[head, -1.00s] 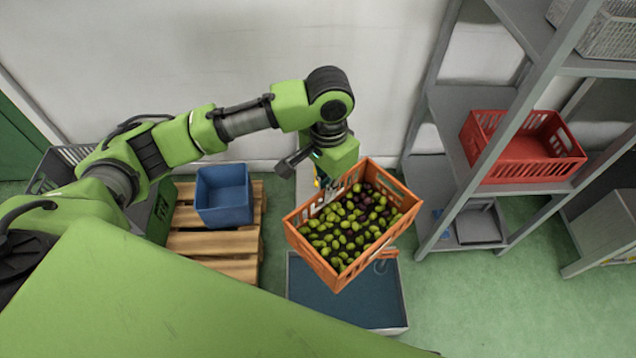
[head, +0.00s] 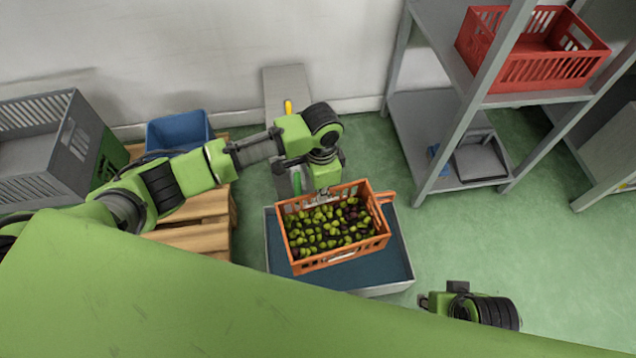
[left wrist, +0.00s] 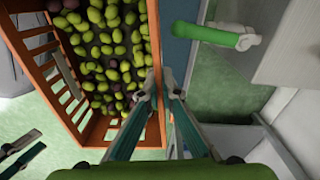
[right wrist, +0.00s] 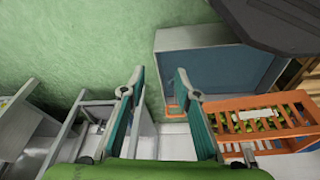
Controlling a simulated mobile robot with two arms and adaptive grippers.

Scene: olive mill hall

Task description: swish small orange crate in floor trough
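The small orange crate (head: 381,241), filled with green and dark olives (head: 325,228), is over the floor trough (head: 400,282) in the head view. The trough holds dark blue-grey water (head: 365,270). Whether the crate's bottom touches the water I cannot tell. My left gripper (head: 324,190) is at the crate's back wall. In the left wrist view its fingers (left wrist: 162,82) close on the orange wall. My right gripper (right wrist: 160,72) is open and empty, with the trough (right wrist: 200,45) and crate (right wrist: 262,103) to its right in the right wrist view.
A blue crate (head: 178,130) on a wooden pallet (head: 195,215) and a grey crate (head: 40,140) stand left. A grey shelf rack (head: 440,150) with a red crate (head: 540,70) stands right. Green floor (head: 530,250) is clear right of the trough.

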